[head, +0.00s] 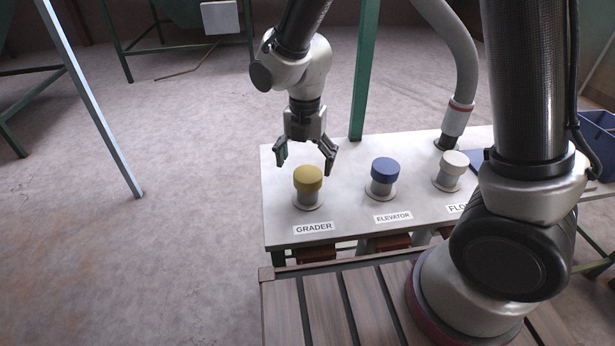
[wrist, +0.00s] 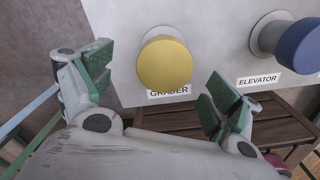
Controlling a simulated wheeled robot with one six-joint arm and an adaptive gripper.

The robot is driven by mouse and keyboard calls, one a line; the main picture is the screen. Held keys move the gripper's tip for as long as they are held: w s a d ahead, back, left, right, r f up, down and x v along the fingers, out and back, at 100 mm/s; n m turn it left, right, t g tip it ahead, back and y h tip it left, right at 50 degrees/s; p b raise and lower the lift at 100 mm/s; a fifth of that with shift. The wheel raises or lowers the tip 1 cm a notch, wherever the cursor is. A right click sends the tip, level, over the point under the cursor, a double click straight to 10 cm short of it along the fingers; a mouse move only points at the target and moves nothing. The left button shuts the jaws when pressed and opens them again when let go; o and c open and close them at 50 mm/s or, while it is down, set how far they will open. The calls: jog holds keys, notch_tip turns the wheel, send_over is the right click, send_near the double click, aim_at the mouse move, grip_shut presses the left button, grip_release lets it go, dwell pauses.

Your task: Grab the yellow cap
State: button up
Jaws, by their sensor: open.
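The yellow cap (head: 308,178) sits on a short grey post at the left end of a white bench, behind the label GRADER (head: 314,228). In the wrist view the yellow cap (wrist: 165,62) lies ahead of the fingers, in the gap between them and a little beyond the tips. My gripper (head: 306,157) is open and empty, hanging above and slightly behind the cap in the head view. Both fingers show in the wrist view (wrist: 158,92), spread to either side with green pads. I see no contact with the cap.
A blue cap (head: 385,170) labelled ELEVATOR and a white cap (head: 455,163) stand to the right on the white bench (head: 350,207). A hose (head: 458,110) rises at the bench's back. A green post (head: 364,75) stands behind.

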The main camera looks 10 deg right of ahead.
aim_at(307, 173)
jog(key=f, duration=0.4)
jog(key=shift+s+d, duration=0.15)
jog(key=shift+d, duration=0.05)
jog(key=c, duration=0.9)
jog(key=shift+r, duration=0.15)
